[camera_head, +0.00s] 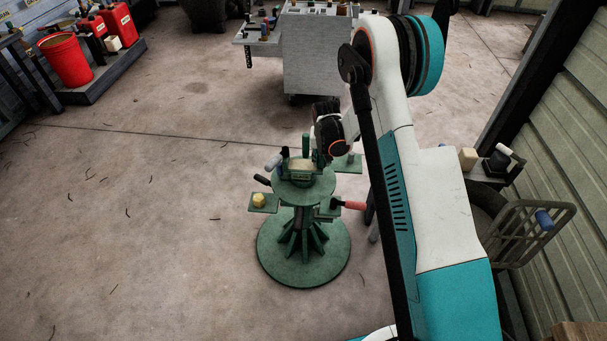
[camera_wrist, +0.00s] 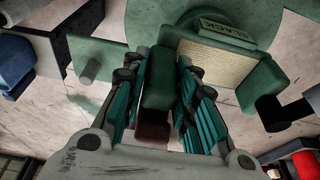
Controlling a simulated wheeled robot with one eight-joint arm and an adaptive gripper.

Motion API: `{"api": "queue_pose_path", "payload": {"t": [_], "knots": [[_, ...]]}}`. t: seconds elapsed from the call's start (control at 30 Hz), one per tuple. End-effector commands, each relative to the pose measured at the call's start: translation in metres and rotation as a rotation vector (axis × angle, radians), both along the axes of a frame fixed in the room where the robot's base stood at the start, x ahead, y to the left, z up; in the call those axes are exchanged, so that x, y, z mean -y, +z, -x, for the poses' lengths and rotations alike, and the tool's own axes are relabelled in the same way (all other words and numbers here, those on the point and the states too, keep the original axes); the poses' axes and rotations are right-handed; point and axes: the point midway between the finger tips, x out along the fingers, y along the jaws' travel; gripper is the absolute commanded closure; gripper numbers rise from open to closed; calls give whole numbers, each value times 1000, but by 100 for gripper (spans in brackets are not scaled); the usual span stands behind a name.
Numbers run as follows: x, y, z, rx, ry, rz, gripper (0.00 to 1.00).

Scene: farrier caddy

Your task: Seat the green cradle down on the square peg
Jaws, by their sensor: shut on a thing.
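The green cradle (camera_head: 301,174) shows over the round top of the green stand (camera_head: 303,250), with a green upright part standing at it. In the wrist view the cradle has a tan ribbed pad (camera_wrist: 216,63) and a raised, lettered edge. My gripper (camera_head: 316,152) is at the right side of the cradle. In the wrist view my gripper (camera_wrist: 164,66) has its teal fingers closed on both sides of a green block (camera_wrist: 158,82), which looks like the cradle's upright. I cannot tell whether the cradle touches the stand top. The square peg is not visible.
The stand has side plates, one with a yellow piece (camera_head: 258,200), and a red-handled tool (camera_head: 348,205) at its right. A grey tool cart (camera_head: 318,50) stands behind. A wire basket (camera_head: 530,225) is at the right. The floor at the left is clear.

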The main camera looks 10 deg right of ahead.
Motion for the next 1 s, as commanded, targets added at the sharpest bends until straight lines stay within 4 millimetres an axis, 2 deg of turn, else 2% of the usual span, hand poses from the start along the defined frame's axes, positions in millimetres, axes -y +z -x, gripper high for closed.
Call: {"api": "queue_pose_path", "payload": {"t": [0.93, 0.97, 1.0], "knots": [[0, -8, 0, 0, 0, 0, 100], [0, -8, 0, 0, 0, 0, 67], [0, -8, 0, 0, 0, 0, 64]]}}
